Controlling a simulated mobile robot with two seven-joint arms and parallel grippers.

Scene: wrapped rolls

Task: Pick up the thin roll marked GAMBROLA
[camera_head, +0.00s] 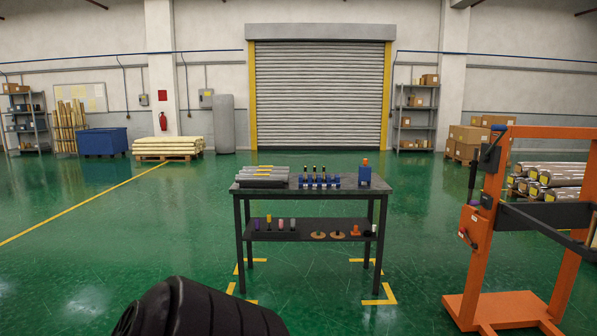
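Several grey rolls (264,171) lie side by side on the left part of the dark worktable (280,190), with small yellow marks on some of them. They are too small to read, so I cannot tell which roll is marked GAMBROLA. Larger wrapped rolls (560,172) with yellow end labels are stacked at the right, partly hidden behind an orange frame; their lettering is also unreadable. Neither gripper is in view. A black rounded part at the bottom edge seems to be mine.
A blue holder (319,182) with several upright items and a blue box (364,173) share the tabletop. The lower shelf (312,233) holds small items. The orange frame (485,240) stands at right. Green floor (130,240) is open left of the table.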

